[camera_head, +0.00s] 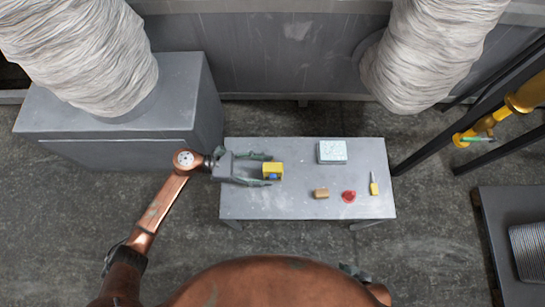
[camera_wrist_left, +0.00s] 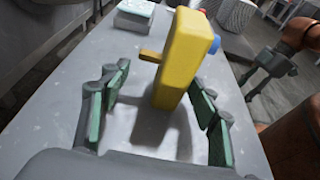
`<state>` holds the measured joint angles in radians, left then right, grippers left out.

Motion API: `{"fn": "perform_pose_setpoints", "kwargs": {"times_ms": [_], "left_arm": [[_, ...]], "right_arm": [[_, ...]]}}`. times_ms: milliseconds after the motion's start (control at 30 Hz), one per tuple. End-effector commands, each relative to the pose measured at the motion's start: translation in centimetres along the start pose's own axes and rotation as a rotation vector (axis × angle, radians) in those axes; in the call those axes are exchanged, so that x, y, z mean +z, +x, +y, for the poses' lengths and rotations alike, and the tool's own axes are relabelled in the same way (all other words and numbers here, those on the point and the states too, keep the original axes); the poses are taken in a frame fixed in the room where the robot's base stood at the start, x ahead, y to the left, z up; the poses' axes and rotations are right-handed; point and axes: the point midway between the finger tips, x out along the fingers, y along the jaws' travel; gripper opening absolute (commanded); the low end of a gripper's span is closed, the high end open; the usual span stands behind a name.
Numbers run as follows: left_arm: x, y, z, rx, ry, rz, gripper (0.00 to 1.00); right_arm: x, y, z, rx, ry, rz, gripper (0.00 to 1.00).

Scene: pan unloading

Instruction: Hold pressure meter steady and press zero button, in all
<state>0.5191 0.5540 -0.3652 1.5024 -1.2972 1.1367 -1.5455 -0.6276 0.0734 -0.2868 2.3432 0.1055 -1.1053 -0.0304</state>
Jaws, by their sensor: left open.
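The yellow pressure meter (camera_head: 274,167) stands on the grey table near its left part. A blue round button (camera_head: 274,176) is on its side facing me. In the left wrist view the meter (camera_wrist_left: 177,62) is a tall yellow block with the blue button (camera_wrist_left: 214,45) on its right and a brass-coloured stub on its left. My left gripper (camera_head: 265,170) is open, its green-padded fingers on either side of the meter. Gaps show between both fingers and the meter in the wrist view. My right gripper (camera_wrist_left: 265,72) shows small at the right of that view, away from the meter; its jaw state is unclear.
On the table (camera_head: 245,205), a box with a pale speckled top (camera_head: 332,151) stands at the back. A tan block (camera_head: 321,193), a red item (camera_head: 348,196) and a yellow-handled tool (camera_head: 374,186) lie toward the front right. Yellow piping (camera_head: 490,122) runs at far right.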

Motion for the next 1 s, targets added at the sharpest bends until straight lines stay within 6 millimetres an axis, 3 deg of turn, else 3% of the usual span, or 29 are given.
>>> {"fn": "perform_pose_setpoints", "kwargs": {"times_ms": [200, 567, 1000], "left_arm": [[-0.1, 1.5, 0.0, 0.0, -0.001, 0.0, 0.56], [0.0, 1.8, 0.1, 0.001, 0.0, 0.0, 0.55], [0.0, 1.8, 0.1, 0.002, 0.0, 0.0, 0.25]], "right_arm": [[-0.3, 0.9, -0.3, -0.011, 0.001, 0.028, 0.4], [-0.5, 1.0, -0.4, -0.013, 0.001, 0.035, 0.4], [-0.5, 1.1, -0.3, -0.013, 0.001, 0.035, 0.4]]}}
